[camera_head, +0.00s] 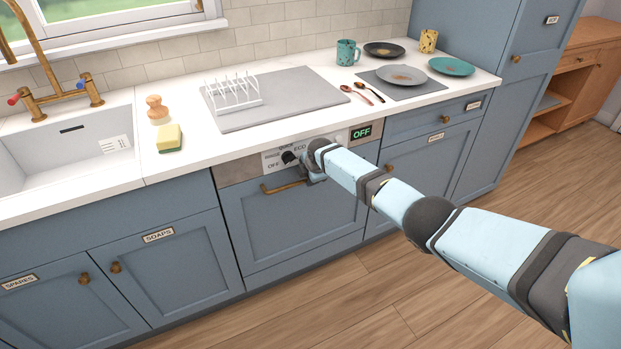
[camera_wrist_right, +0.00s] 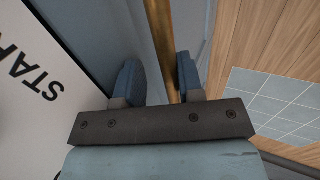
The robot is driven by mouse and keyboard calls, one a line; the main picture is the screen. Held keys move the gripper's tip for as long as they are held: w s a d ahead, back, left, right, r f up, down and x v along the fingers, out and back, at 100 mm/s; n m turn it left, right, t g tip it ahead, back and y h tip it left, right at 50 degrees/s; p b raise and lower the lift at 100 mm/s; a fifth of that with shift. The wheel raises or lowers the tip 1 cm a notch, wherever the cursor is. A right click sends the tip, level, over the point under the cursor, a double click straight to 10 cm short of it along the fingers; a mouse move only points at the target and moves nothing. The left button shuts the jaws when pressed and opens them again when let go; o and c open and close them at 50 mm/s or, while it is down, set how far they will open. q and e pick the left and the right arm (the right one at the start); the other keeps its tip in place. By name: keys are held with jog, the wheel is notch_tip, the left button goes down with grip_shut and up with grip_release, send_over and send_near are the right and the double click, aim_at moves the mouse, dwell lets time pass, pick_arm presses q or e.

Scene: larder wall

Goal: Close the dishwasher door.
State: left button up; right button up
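The dishwasher door (camera_head: 300,225) is a blue panel below a metal control strip (camera_head: 270,163). It stands upright and looks flush with the neighbouring cabinet fronts, so it appears closed. Its brass bar handle (camera_head: 281,188) runs along the top of the door. My right gripper (camera_head: 309,174) is at the right end of this handle, partly hidden by its own wrist. In the right wrist view, the two blue fingers (camera_wrist_right: 161,82) stand apart, with the brass bar (camera_wrist_right: 160,30) showing between them. A gap shows beside the bar on the left, so they do not grip it. My left gripper is out of view.
The counter (camera_head: 190,150) above holds a grey board with a white rack (camera_head: 234,92), a sponge (camera_head: 169,138), a brush, plates and cups. The display (camera_head: 361,132) reads OFF. Cabinets flank the dishwasher. The wooden floor (camera_head: 350,295) in front is clear.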

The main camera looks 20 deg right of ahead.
jog(key=shift+r, duration=0.1)
jog(key=shift+r+p, duration=0.15)
jog(key=shift+p, duration=0.15)
pick_arm(q)
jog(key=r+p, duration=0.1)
jog(key=p, duration=0.2)
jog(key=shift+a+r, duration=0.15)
pick_arm(e)
jog(key=v, duration=1.3)
jog(key=shift+s, duration=0.15)
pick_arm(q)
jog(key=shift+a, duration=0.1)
pick_arm(e)
jog(key=shift+r, duration=0.1)
